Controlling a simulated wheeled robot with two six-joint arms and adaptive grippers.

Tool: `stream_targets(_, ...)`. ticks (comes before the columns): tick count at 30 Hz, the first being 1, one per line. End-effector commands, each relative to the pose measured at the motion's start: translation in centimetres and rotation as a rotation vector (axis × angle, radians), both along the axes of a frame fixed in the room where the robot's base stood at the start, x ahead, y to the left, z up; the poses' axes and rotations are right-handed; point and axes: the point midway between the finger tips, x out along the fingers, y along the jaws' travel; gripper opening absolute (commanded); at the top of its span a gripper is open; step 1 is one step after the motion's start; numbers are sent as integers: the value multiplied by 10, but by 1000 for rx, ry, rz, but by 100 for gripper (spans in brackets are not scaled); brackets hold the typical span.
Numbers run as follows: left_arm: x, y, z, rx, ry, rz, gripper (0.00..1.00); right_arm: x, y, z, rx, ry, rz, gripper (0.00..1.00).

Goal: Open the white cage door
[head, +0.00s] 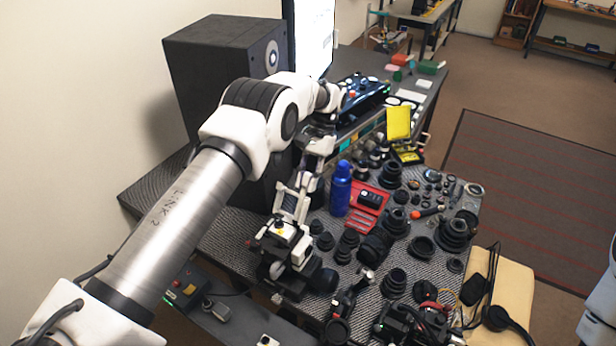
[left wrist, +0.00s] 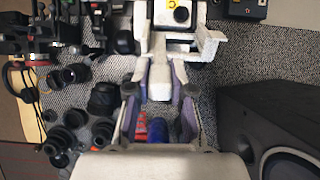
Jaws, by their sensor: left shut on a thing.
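A small white cage (head: 283,236) with a yellow label and a dark round part on top stands at the near left of the table. It also shows at the top of the left wrist view (left wrist: 185,40). Its white door piece (left wrist: 159,80) reaches from the cage down between my fingers. My left gripper (head: 299,188) comes down from above, just behind the cage, and is shut on this door piece. In the left wrist view its two fingers (left wrist: 160,92) stand either side of the piece. The exact contact is partly hidden. My right gripper is not in view.
A blue bottle (head: 340,190) and an open red case (head: 365,205) stand right of my left gripper. Several black lens parts (head: 395,222) crowd the patterned table. A large black speaker (head: 222,75) stands behind my arm. A headset (head: 497,315) lies at the near right.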

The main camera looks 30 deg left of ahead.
Motion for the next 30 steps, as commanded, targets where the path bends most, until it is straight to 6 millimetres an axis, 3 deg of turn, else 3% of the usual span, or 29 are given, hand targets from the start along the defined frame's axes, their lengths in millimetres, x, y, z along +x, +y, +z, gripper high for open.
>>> stream_targets(5, 0, -1, 1, -1, 0, 0, 0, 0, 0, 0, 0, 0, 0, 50)
stream_targets(6, 0, -1, 1, -1, 0, 0, 25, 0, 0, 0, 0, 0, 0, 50)
stream_targets(8, 0, -1, 1, -1, -1, 0, 46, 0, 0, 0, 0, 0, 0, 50)
stream_targets(9, 0, -1, 1, 0, -1, 0, 48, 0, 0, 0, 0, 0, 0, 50)
stream_targets(20, 1, 0, 8, 0, -2, 0, 48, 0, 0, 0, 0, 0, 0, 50)
stream_targets(30, 1, -1, 81, 1, -4, 0, 48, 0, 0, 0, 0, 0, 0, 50)
